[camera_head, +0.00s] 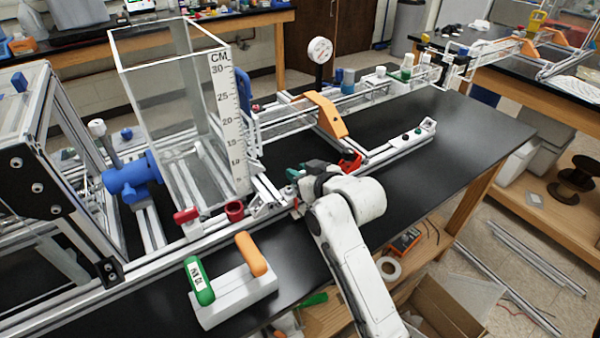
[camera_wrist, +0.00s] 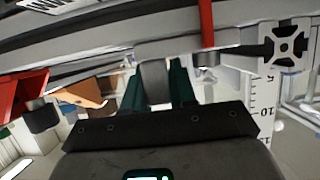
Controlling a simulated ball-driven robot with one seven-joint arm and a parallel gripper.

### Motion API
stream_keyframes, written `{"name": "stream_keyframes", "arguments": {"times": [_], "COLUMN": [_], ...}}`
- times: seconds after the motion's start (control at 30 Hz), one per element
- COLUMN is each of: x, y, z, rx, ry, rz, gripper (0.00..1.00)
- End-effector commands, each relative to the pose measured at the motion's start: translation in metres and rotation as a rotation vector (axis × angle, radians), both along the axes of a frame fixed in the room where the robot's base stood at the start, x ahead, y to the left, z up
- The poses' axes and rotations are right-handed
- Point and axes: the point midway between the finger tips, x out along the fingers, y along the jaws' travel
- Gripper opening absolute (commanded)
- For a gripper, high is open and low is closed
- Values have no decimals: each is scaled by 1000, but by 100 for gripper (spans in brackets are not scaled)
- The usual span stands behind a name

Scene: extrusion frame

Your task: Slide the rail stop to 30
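My gripper (camera_head: 303,172) is low over the black bench at the near end of the aluminium rails. Its dark green fingers (camera_wrist: 160,88) stand apart in the wrist view, with a grey piece (camera_wrist: 155,75) between them. I cannot tell whether they grip it or whether it is the rail stop. A red upright part (camera_wrist: 206,24) and a slotted rail end (camera_wrist: 290,46) are just beyond. The vertical CM scale (camera_head: 230,120) shows marks up to 30 beside a clear tank. A red part (camera_head: 350,162) sits right of my wrist by a rail.
The clear tank (camera_head: 165,95) and extrusion frame (camera_head: 50,130) stand to the left. An orange bracket (camera_head: 328,115) stands behind my gripper. A white block with green and orange handles (camera_head: 235,295) is in front. The bench (camera_head: 465,125) is bare at right.

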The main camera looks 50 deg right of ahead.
Motion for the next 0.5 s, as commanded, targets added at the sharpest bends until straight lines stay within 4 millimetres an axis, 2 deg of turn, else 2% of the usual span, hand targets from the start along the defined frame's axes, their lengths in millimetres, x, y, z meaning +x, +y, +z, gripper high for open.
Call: {"name": "stream_keyframes", "arguments": {"times": [0.03,0.23,0.5], "x": [0,0,0], "y": [0,0,0], "z": [0,0,0], "rx": [0,0,0], "ry": [0,0,1], "rz": [0,0,0], "gripper": [19,0,0]}}
